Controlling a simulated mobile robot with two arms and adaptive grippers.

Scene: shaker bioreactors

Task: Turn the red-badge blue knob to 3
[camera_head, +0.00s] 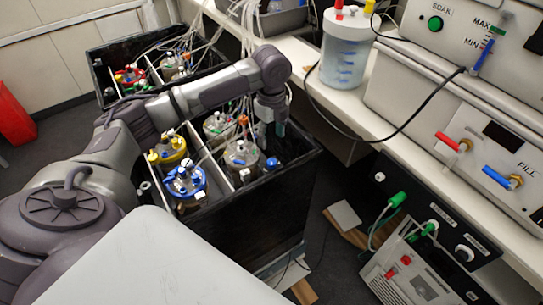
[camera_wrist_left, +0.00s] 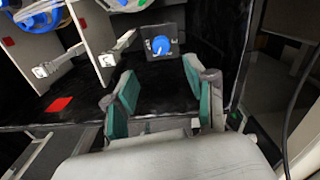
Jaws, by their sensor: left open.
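A blue knob (camera_wrist_left: 162,44) sits on a dark square plate with pale marks around it, in the black box. A blue knob top (camera_head: 272,163) also shows in the head view, below my left gripper (camera_head: 271,132). In the left wrist view my left gripper (camera_wrist_left: 160,80) is open, its green-padded fingers wide apart and empty. The knob lies beyond the fingertips, roughly centred between them, and appears apart from them. A red patch (camera_wrist_left: 60,104) shows on the box to the left; I cannot tell whether it is the knob's badge. The knob's setting is too small to read.
The black box (camera_head: 262,218) holds several lidded vessels with tubes, including a blue-ringed one (camera_head: 185,181) left of the knob. Another black box stands behind. A bench (camera_head: 345,100) with a clear bottle (camera_head: 345,55) and instruments runs along the right.

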